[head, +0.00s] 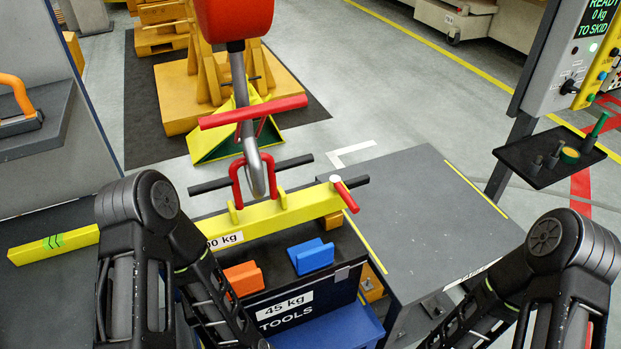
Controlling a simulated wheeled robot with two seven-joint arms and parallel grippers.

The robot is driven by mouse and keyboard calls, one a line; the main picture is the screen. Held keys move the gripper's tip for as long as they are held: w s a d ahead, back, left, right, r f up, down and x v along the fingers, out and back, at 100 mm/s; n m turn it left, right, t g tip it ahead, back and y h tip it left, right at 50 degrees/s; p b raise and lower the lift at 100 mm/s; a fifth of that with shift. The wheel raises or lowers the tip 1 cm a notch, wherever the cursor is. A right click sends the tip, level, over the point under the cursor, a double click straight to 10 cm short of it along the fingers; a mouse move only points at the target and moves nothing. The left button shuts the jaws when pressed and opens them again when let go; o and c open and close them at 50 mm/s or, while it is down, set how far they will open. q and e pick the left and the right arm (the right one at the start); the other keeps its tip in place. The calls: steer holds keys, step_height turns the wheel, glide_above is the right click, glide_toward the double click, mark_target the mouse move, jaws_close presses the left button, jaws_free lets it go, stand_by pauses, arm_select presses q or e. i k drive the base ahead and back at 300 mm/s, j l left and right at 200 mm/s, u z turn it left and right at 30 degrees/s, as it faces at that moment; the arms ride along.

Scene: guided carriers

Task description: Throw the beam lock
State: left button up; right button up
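A yellow beam (285,215) with a kg label lies over a dark tool box. At its right end is a short red lever (346,196) with a white round cap, slanting down to the right; it looks like the beam lock. A black handle bar sticks out beside it. A grey hook (255,172) hangs at the beam's middle, by a red shackle (237,180); I cannot tell whether it bears load. My two arms come in from the lower left and lower right. Both run down out of the picture, and neither gripper shows. Nothing of mine is seen touching the lever.
A red bar (252,112) crosses the hoist above the beam. Orange (243,279) and blue (311,256) blocks sit at the box front. A grey table top (430,215) to the right is clear. A control panel and small tool shelf (535,158) stand far right.

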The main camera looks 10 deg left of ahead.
mark_target(335, 184)
steer(key=u, duration=1.5)
steer(key=k+l+u, duration=0.1)
steer(key=k+l, duration=0.2)
steer(key=k+l+u, duration=0.1)
steer(key=k+l, duration=0.15)
steer(key=k, duration=0.25)
steer(key=i, duration=0.5)
